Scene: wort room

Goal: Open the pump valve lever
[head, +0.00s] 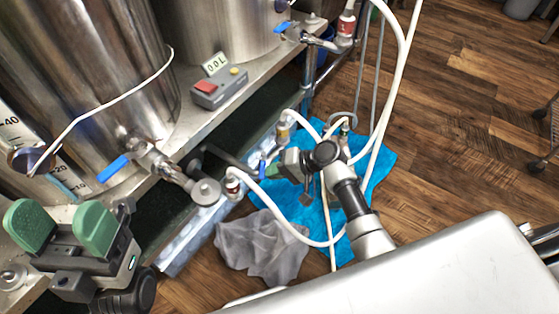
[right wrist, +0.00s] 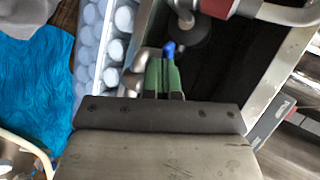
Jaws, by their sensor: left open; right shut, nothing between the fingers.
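A small blue lever (head: 262,168), which looks like the pump valve lever, shows below the tank bench at the fittings. In the right wrist view the blue lever tip (right wrist: 169,49) sits just ahead of the green fingertips. My right gripper (head: 274,172) is shut and empty, with its fingertips close beside the lever; I cannot tell whether they touch it. Its shut fingers also show in the right wrist view (right wrist: 164,77). The pump body is mostly hidden. My left gripper (head: 65,226) is open and empty at the lower left, in front of the bench.
Steel tanks (head: 80,80) stand on the bench with another blue-handled valve (head: 112,168). A grey control box (head: 219,90) with a red button sits there. White hoses (head: 275,217) loop around my right arm. A blue cloth (head: 380,165) and a grey cloth (head: 262,250) lie on the floor.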

